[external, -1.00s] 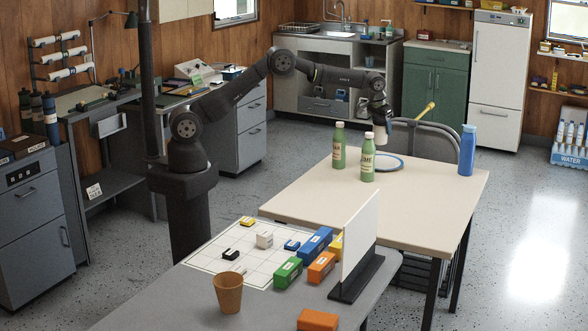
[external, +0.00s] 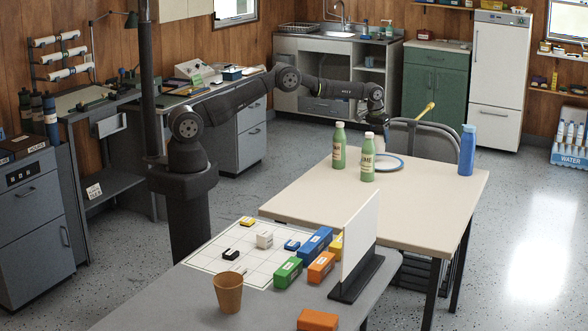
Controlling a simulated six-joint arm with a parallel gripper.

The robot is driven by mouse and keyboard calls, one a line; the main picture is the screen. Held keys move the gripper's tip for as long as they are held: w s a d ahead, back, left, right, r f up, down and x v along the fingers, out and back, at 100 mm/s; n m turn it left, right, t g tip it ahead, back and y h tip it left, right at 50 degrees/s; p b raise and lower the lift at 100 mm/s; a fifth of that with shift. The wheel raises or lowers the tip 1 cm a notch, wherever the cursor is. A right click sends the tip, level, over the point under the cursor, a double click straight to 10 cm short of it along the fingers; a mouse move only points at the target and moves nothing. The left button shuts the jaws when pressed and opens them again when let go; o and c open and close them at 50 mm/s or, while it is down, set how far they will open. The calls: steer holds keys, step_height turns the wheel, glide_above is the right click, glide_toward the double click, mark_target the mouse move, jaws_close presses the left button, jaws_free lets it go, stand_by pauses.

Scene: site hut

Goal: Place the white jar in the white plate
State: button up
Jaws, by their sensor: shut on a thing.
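The white plate (external: 389,164) with a blue rim lies on the beige table, behind and to the right of the front green bottle, which covers its left edge. My gripper (external: 378,116) is small and dark at the end of my outstretched arm, above the plate area and behind the bottle tops. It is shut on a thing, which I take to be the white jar. The jar itself cannot be made out clearly now; a pale shape showed under the gripper a second ago.
Two green bottles (external: 339,146) (external: 368,160) stand close in front of the plate. A blue bottle (external: 467,150) stands at the table's right edge. A grey chair (external: 425,138) stands behind.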

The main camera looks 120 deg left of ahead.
mark_target(380, 142)
steer(key=shift+f, duration=1.85)
steer(key=shift+f, duration=0.1)
steer(key=shift+f, duration=0.25)
steer(key=o, duration=1.3)
steer(key=shift+r, duration=0.45)
steer(key=v, duration=1.1)
steer(key=shift+d+r, duration=0.2)
steer(key=shift+r, duration=0.15)
